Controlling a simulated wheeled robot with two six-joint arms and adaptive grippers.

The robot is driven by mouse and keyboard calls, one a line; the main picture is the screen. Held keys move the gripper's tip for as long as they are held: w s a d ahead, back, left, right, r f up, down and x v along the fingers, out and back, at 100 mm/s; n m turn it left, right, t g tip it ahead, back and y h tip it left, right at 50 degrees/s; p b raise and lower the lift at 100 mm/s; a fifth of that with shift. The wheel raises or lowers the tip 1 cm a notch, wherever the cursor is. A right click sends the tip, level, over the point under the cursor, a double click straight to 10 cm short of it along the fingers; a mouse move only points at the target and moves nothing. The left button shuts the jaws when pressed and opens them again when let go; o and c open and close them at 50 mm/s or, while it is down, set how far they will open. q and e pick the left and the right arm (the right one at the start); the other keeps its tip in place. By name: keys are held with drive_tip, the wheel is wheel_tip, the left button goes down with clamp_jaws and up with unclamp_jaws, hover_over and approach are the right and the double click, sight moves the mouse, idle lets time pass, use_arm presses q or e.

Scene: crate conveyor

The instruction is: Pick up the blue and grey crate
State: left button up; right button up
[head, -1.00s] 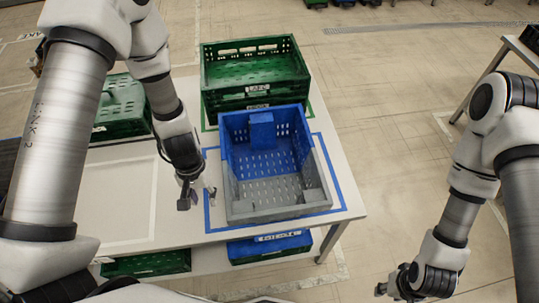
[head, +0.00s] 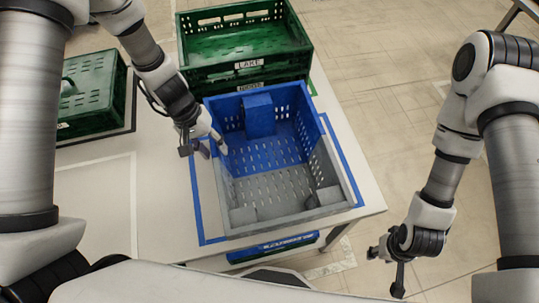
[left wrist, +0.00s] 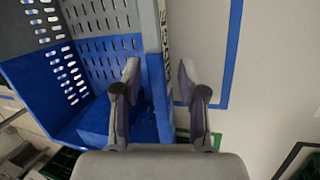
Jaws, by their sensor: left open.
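The blue and grey crate (head: 318,160) stands on the white table inside a blue taped outline, its far part blue and its near part grey. It looks empty apart from a blue block-like shape against the far wall. My left gripper (head: 203,146) is open at the crate's left wall. In the left wrist view, the open left fingers (left wrist: 158,82) are on either side of the crate's wall rim (left wrist: 154,85), one over the inside and one outside. My right gripper (head: 384,270) is open and empty, low at the right, apart from the table.
Stacked green crates (head: 245,52) stand directly behind the crate. Another green crate (head: 92,97) is at the left. A blue crate (head: 272,247) sits below the table's front edge. The tabletop (head: 95,205) at the left is bare, and the floor at the right is open.

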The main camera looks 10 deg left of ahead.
sight(221, 158)
use_arm(q)
drive_tip(key=x, duration=0.4)
drive_tip(key=shift+d+f+p, duration=0.2)
drive_tip(key=shift+f+p, duration=0.05)
drive_tip(key=shift+p, duration=0.1)
drive_tip(key=shift+w+f, duration=0.15)
drive_tip(key=shift+w, duration=0.05)
